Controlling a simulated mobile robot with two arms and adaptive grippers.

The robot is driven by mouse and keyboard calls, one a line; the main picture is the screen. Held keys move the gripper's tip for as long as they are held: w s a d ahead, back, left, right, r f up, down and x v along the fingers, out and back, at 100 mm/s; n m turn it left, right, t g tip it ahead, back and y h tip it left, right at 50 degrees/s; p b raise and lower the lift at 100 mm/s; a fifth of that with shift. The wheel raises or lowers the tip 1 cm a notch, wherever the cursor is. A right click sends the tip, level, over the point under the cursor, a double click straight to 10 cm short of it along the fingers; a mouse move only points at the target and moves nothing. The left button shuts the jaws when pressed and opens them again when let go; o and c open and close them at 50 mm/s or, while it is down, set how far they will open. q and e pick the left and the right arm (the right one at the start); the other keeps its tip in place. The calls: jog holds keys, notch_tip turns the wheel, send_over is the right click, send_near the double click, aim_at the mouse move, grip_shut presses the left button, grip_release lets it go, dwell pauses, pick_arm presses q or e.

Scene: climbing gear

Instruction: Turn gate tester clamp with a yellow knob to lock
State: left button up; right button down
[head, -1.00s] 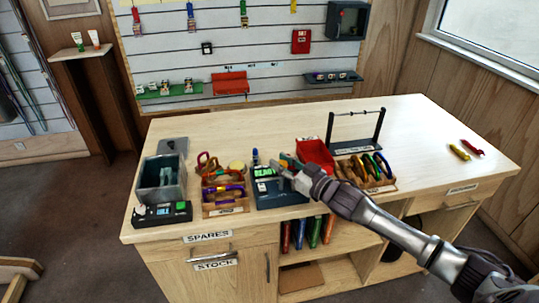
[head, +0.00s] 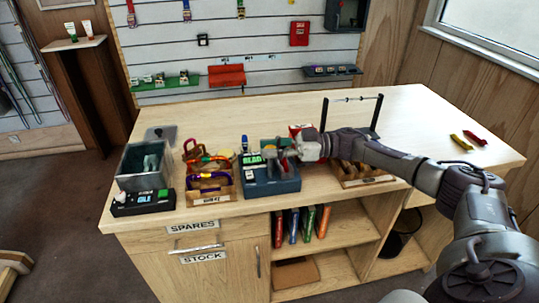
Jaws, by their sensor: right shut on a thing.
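The gate tester (head: 271,187) is a dark blue box with a lit green display, standing on the wooden counter near its front edge. My right gripper (head: 279,153) reaches in from the right, low over the tester's top. Its fingers are shut on a small part there, which looks like the clamp knob. The fingers hide most of this part, so its yellow colour and the angle of the clamp cannot be made out. My left gripper is not in view.
Left of the tester stand a wooden tray (head: 211,198) of carabiners, a grey bin (head: 125,178) and a black device (head: 143,204). The counter's right part is mostly clear.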

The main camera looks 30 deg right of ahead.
jog(key=shift+n+g+y+b, duration=0.4)
jog(key=shift+n+g+b, duration=0.15)
jog(key=shift+g, duration=0.35)
jog(key=c, duration=0.9)
grip_release()
jog(key=v, duration=1.2)
jog(key=shift+w, duration=0.1)
